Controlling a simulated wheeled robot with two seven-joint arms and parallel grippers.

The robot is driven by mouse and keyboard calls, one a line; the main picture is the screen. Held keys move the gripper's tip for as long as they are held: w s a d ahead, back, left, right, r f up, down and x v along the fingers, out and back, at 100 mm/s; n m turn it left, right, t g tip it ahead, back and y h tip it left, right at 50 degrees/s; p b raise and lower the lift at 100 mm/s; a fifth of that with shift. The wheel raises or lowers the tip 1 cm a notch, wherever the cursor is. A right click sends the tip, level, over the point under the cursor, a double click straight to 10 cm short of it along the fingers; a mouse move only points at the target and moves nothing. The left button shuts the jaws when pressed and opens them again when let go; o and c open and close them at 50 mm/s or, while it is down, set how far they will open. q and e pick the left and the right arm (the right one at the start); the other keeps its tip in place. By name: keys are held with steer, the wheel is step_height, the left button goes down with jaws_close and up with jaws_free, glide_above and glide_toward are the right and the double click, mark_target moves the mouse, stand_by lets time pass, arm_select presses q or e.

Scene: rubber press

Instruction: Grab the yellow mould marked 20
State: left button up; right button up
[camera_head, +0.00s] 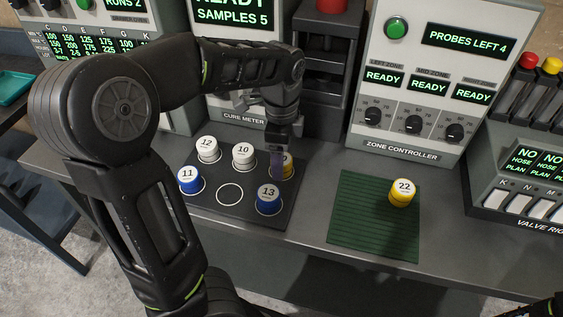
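A yellow mould (289,168) stands in the back right place of the dark tray (225,213). Its number is mostly hidden by my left gripper (277,160), so I cannot read it in full. The gripper points down at this mould, in front of its left part in the camera_head view. I cannot tell whether the fingers touch the mould or how far apart they are. Another yellow mould, marked 22 (402,193), stands on the green ribbed mat (372,232) to the right.
White moulds 12 (207,149) and 10 (243,154) and blue moulds 11 (190,180) and 13 (269,198) share the tray, with an empty ringed place at front middle. The cure meter (245,121) and zone controller (420,110) stand behind. Much of the mat is clear.

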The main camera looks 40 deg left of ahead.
arm_select(q)
steer(key=shift+f, duration=0.9)
jaws_close()
stand_by(0.4)
